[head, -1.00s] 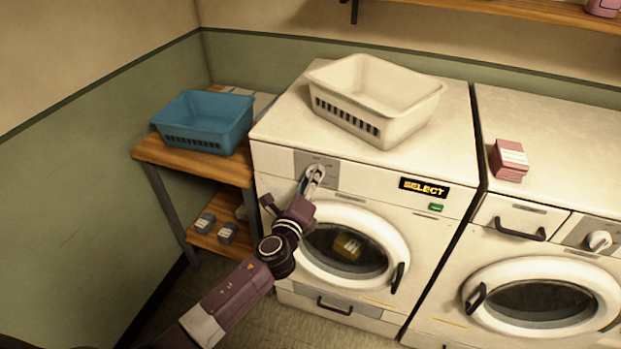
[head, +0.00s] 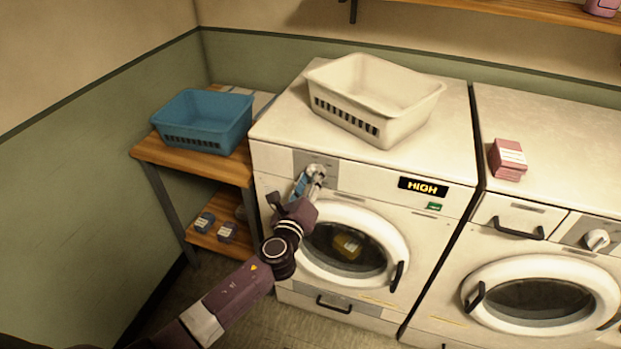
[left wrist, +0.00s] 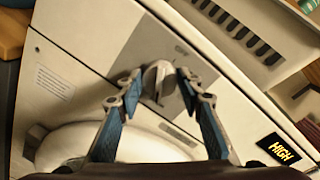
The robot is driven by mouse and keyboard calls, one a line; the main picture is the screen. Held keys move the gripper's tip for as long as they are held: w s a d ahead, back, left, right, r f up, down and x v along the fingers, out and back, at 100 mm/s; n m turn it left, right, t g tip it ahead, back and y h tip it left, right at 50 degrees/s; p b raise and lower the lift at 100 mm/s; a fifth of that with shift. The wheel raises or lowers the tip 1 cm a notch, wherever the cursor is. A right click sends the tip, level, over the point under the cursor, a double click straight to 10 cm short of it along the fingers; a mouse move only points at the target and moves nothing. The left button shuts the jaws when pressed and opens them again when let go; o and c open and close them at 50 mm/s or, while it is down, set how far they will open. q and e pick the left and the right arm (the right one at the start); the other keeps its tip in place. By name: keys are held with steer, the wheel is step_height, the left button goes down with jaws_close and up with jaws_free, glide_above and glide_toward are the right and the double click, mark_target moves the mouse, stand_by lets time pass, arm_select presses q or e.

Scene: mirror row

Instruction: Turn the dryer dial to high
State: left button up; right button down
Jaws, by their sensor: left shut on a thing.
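The dryer (head: 400,210) is the white front-loading machine at the left of the row. Its dial shows in the left wrist view (left wrist: 157,82) as a pale knob on a grey panel (left wrist: 150,55). In the head view the dial is mostly hidden by my gripper. My left gripper (head: 312,180) is at the panel, shut on the dial, with one finger on each side of it; it also shows in the left wrist view (left wrist: 159,77). The dryer's display (head: 423,187) reads HIGH. My right gripper is not in view.
A cream basket (head: 370,98) stands on the dryer. A blue basket (head: 203,120) sits on a wooden shelf unit at the left. A second machine (head: 545,235) stands at the right, with a pink box (head: 508,160) on top.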

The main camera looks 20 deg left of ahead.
arm_select(q)
steer(key=o, duration=1.2)
steer(key=shift+c, duration=0.2)
steer(key=s, duration=1.2)
steer(key=shift+d+r, duration=0.25)
